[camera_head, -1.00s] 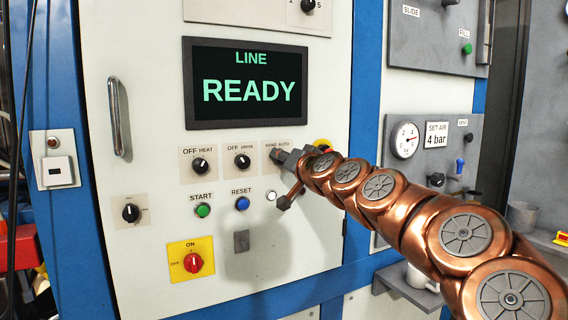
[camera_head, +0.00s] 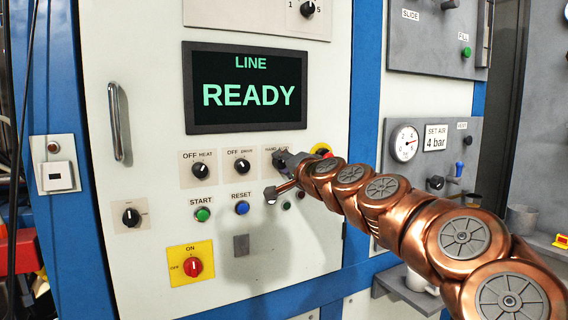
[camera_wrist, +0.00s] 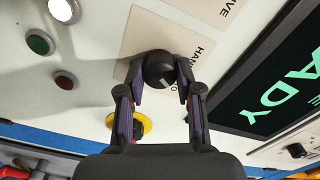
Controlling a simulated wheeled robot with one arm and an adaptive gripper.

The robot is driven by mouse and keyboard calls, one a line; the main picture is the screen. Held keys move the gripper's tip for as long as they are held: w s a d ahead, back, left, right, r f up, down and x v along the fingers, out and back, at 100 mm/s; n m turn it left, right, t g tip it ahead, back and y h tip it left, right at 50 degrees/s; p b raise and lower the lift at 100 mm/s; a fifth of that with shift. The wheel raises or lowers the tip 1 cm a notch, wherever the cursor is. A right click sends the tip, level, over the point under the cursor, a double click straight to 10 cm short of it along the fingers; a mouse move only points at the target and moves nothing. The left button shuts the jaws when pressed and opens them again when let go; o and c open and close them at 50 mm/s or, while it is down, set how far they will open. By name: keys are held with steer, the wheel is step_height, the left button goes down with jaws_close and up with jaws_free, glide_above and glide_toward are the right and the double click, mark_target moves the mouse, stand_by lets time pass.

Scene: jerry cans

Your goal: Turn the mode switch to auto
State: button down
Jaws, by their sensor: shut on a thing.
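The mode switch is a black round knob on a beige plate marked HAND and AUTO, at the right end of the row of knobs. In the wrist view the knob (camera_wrist: 160,68) sits between my two fingers, with a pale pointer line on its face. My gripper (camera_wrist: 158,80) is shut on it. In the head view my gripper (camera_head: 284,160) covers most of the knob, and the plate (camera_head: 270,152) shows partly behind it. The pointer's exact setting is hard to tell. The screen (camera_head: 247,85) reads LINE READY.
The HEAT knob (camera_head: 200,170) and DRIVE knob (camera_head: 242,166) are to the left. Below are a green START button (camera_head: 203,214) and blue RESET button (camera_head: 242,208). A red rotary switch (camera_head: 193,267) sits on a yellow plate.

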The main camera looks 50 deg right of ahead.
steer(key=c, duration=0.8)
jaws_free()
steer(key=shift+o, duration=0.2)
steer(key=v, duration=0.7)
steer(key=shift+s, duration=0.25)
steer(key=shift+a, duration=0.1)
